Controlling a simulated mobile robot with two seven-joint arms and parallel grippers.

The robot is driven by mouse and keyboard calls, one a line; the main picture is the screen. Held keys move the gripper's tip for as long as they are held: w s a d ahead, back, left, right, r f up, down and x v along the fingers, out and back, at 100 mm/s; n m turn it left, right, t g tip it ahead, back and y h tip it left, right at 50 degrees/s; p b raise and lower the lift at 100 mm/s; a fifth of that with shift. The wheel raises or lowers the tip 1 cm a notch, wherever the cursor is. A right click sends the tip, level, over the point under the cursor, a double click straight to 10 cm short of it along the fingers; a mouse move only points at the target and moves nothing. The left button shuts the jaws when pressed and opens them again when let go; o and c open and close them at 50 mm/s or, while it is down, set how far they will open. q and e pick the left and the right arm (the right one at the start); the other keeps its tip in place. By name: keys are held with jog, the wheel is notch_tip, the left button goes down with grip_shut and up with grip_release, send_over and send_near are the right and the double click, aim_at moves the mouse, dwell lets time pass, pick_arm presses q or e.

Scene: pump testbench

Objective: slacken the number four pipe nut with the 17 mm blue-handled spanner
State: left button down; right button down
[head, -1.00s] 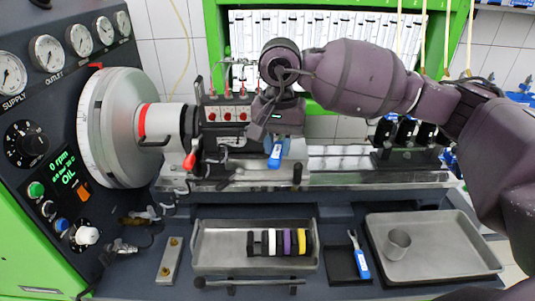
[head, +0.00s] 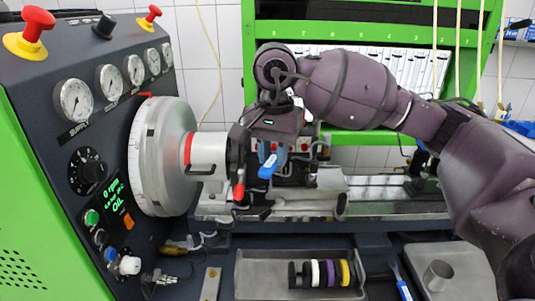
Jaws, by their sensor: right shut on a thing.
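My right gripper (head: 275,150) is in front of the pump, pointing down, and is shut on a blue-handled spanner. The spanner's blue handle (head: 268,166) sticks out below the gripper toward me. The spanner's head is hidden, so I cannot tell whether it touches a nut. The pump (head: 302,170) is mostly covered by my gripper and wrist. The number four pipe nut cannot be made out. My left gripper is not in view.
A red-tipped lever (head: 239,192) stands left of the gripper, beside the large round drum (head: 160,155). Below, a tray (head: 262,275) holds several coloured rings. Another blue-handled tool (head: 402,288) lies right of it, beside a metal tray (head: 470,262) with a cup.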

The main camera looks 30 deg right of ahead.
jog(key=shift+w+d, duration=0.2)
jog(key=shift+d, duration=0.4)
jog(key=shift+w+d+f, duration=0.15)
jog(key=shift+w+d, duration=0.45)
jog(key=shift+d, duration=0.15)
jog(key=shift+w+d+f, duration=0.1)
jog(key=shift+w+d, duration=0.5)
jog(key=shift+d, duration=0.1)
